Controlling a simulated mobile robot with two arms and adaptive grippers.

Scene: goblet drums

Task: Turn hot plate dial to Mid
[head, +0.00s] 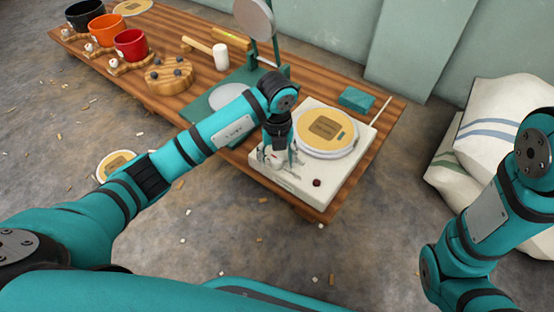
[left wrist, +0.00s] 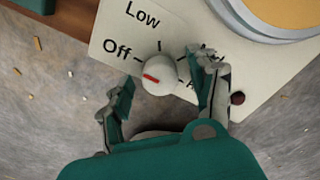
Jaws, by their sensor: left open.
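The hot plate (head: 352,164) is a cream box with a round plate on top, at the table's near right end. Its dial (left wrist: 160,76) is a pale round knob with a red mark on the left side, nearest the "Off" label (left wrist: 117,47). "Low" is printed above; other lettering at right is mostly hidden by a finger. My left gripper (head: 279,160) is over the hot plate's front left part. In the left wrist view its open fingers (left wrist: 164,82) stand on either side of the dial; contact cannot be told. My right gripper is out of view.
A dark red knob or light (head: 317,183) is on the hot plate's front. A yellow disc (head: 312,118) lies on the round plate. A green stand (head: 277,50), a mallet (head: 220,56) and several coloured cups (head: 131,45) are further back. White sacks (head: 505,115) lie at right.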

